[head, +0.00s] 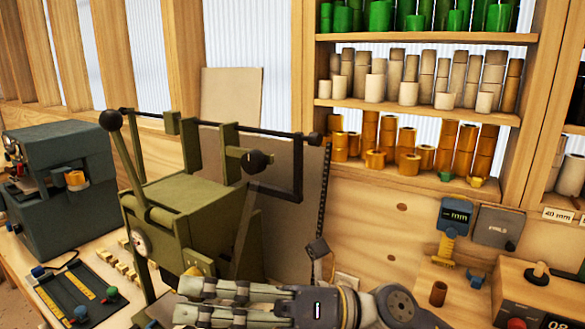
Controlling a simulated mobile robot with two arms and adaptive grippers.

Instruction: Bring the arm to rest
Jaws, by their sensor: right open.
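My right gripper (181,300) shows at the bottom centre, with its arm coming in from the right. Its two fingers point left, one above the other, with a narrow gap between them, and I see nothing held there. It is in front of the lower part of an olive-green machine (185,205) with ball-ended levers. I cannot tell whether it touches the machine. My left gripper is out of view.
A wooden shelf (420,112) holds green, tan and gold rolls. A dark grey machine (60,170) stands at left, with a dark panel of knobs (75,298) nearby. A brown roll (438,293) and a gauge (455,215) are at right, beside a wooden box (535,300).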

